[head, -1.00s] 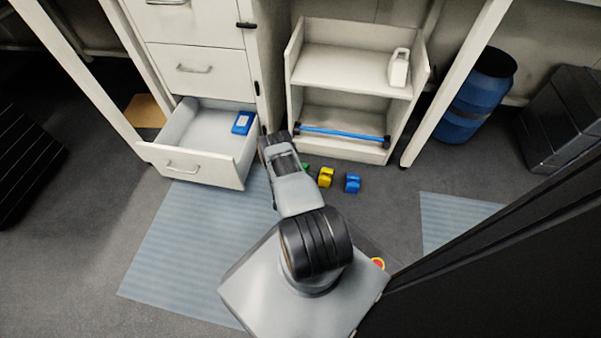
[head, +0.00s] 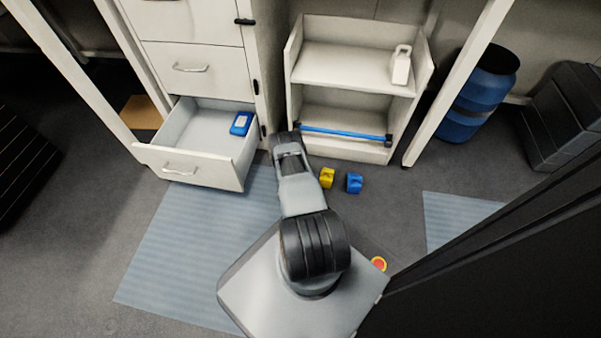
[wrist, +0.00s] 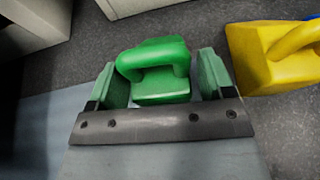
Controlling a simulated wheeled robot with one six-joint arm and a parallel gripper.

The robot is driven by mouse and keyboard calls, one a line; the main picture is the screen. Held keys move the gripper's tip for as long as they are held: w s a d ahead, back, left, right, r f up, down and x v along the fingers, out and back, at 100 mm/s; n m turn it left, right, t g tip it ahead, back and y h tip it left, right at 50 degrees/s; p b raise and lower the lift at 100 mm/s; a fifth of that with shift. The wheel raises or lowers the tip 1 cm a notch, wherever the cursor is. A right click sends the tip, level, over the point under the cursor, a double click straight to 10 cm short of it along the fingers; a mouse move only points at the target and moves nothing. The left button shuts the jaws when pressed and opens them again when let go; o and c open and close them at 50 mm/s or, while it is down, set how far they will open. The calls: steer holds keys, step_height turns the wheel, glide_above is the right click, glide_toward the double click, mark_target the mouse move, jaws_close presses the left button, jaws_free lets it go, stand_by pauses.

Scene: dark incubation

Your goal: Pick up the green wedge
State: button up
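The green wedge (wrist: 160,88), with a rounded handle-like loop on top, is on the dark floor in the wrist view. My gripper (wrist: 162,70) is open, with one finger at the wedge's left and the other at its right. A narrow gap shows on the right side; contact on the left cannot be told. In the head view my arm hides the wedge and the gripper's fingers.
A yellow wedge (head: 327,178) and a blue wedge (head: 354,183) stand close by on the right. An open drawer (head: 193,168) juts out on the left. A low shelf unit (head: 345,151) with a blue bar (head: 345,132) stands behind.

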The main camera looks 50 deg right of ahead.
steer(key=c, duration=1)
steer(key=shift+c, duration=0.8)
steer(key=shift+r, duration=0.1)
